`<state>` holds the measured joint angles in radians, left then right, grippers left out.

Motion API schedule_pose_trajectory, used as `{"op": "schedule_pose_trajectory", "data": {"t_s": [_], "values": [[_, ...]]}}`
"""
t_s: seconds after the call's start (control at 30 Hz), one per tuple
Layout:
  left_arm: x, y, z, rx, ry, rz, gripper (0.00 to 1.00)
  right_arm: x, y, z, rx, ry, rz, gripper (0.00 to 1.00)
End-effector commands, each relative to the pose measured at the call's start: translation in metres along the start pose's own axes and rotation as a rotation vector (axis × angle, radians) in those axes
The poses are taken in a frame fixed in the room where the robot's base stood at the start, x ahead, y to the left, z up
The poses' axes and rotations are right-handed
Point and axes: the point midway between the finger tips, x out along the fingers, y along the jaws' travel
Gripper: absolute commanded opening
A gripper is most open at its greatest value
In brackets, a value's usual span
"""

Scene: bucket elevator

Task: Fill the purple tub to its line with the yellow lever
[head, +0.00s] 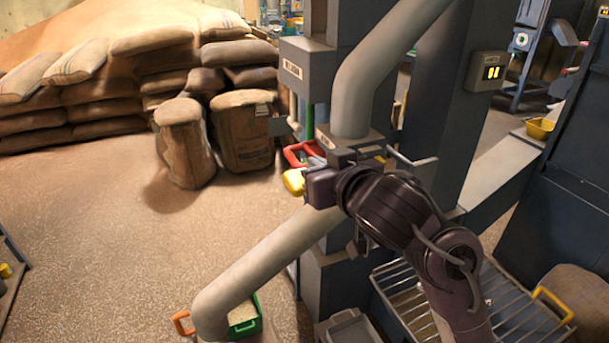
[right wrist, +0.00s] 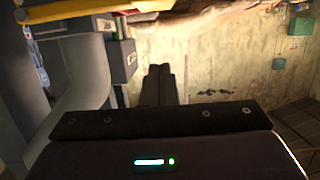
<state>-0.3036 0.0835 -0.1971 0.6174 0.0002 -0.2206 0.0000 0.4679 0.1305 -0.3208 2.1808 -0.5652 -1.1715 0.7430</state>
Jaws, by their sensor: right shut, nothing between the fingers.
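A yellow knob or grip (head: 293,181), which looks like the yellow lever's end, shows just left of my right gripper (head: 318,186) in the head view. I cannot tell whether they touch. A yellow bar (right wrist: 85,14) crosses the top left of the right wrist view, close to the camera. My right gripper (right wrist: 158,75) is shut with nothing between its fingers. I see no purple tub in either view. A green tub (head: 243,324) with pale grain stands at the lower spout, partly hidden by it. My left gripper is not in view.
A thick grey pipe (head: 270,255) slopes down to the green tub. A red handle (head: 300,152) is behind my gripper. A dark post carries a box with two lit yellow bars (head: 492,72). A wire rack (head: 505,300) is at lower right. Sacks (head: 180,140) stand left; floor is clear there.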

Motion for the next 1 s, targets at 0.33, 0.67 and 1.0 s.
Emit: {"op": "schedule_pose_trajectory", "data": {"t_s": [0.33, 0.67, 1.0], "values": [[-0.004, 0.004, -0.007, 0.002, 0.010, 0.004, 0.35, 0.074, 0.001, -0.001, -0.003, -0.001, 0.003, 0.00], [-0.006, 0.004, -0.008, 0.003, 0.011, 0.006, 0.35, 0.081, 0.001, 0.037, 0.000, -0.001, 0.001, 0.00], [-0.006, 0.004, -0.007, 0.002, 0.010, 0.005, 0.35, 0.081, 0.000, 0.039, 0.000, 0.000, 0.000, 0.00]]}}
